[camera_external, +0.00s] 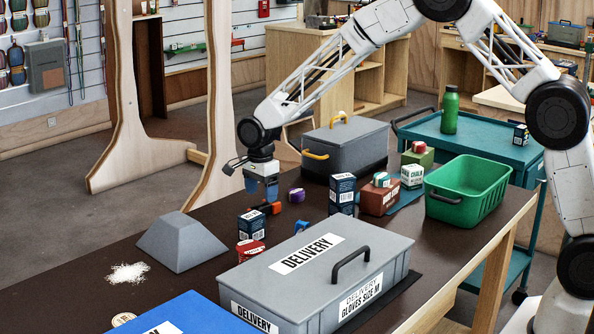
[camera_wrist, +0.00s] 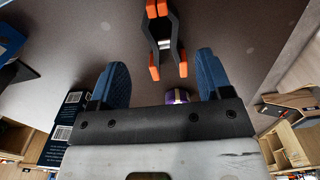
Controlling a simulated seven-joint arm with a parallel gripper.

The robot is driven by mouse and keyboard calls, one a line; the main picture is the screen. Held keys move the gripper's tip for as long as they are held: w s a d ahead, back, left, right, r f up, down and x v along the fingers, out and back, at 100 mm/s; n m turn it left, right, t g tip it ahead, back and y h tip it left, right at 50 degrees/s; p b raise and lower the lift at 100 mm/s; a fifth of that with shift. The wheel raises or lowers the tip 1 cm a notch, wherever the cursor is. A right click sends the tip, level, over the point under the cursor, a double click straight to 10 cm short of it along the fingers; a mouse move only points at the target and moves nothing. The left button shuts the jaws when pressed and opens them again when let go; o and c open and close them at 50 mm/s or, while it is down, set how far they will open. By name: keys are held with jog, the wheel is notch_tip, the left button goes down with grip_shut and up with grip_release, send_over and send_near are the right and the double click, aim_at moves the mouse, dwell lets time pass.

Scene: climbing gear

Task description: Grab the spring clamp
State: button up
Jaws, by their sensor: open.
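The spring clamp (camera_wrist: 164,38) is black with orange handle ends and orange jaw tips. It lies on the dark table top, at the top centre of the wrist view. In the external view its orange ends (camera_external: 275,207) show just below my gripper (camera_external: 261,188), and the rest is partly hidden. In the wrist view the clamp's lower orange tips reach the line between the fingertips. The gripper appears to be above the clamp and not touching it.
A dark blue box (camera_external: 251,229) stands close to the clamp, and a purple roll (camera_external: 296,194) lies to its right. A grey wedge block (camera_external: 181,243) is at left. A grey delivery case (camera_external: 318,262) is in front. A green basket (camera_external: 468,190) is at right.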

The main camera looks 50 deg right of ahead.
aim_at(261, 208)
jog(key=shift+f, duration=0.2)
jog(key=shift+a+f, duration=0.1)
jog(key=shift+f, duration=2.45)
jog(key=shift+c, duration=0.3)
jog(key=c, duration=0.9)
jog(key=shift+r, duration=5.05)
